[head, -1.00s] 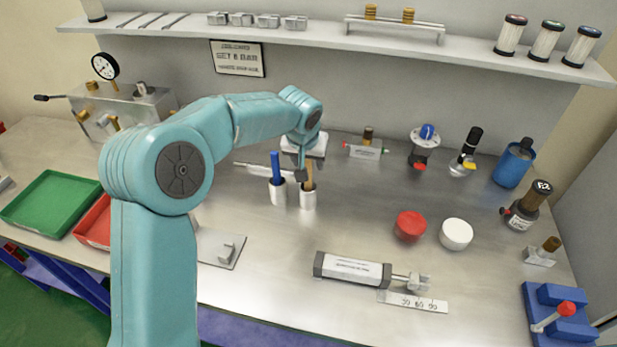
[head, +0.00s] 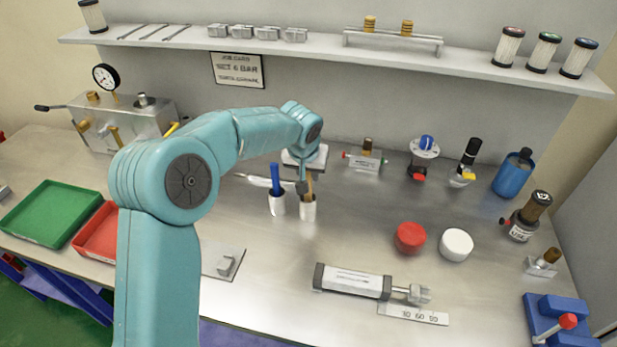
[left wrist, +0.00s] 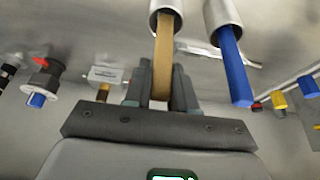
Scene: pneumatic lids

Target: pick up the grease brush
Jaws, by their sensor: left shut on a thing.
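My left gripper (head: 302,187) is at the handle, above the cup rim. In the left wrist view the tan handle (left wrist: 163,58) runs between the two fingers of my left gripper (left wrist: 161,88), which is shut on it. The handle's far end is inside the cup (left wrist: 167,9). My right gripper is not in view.
A cylinder (head: 352,281), red cap (head: 410,237) and white cap (head: 456,244) lie to the right. A shelf (head: 330,50) runs along the back. Bench between is clear.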

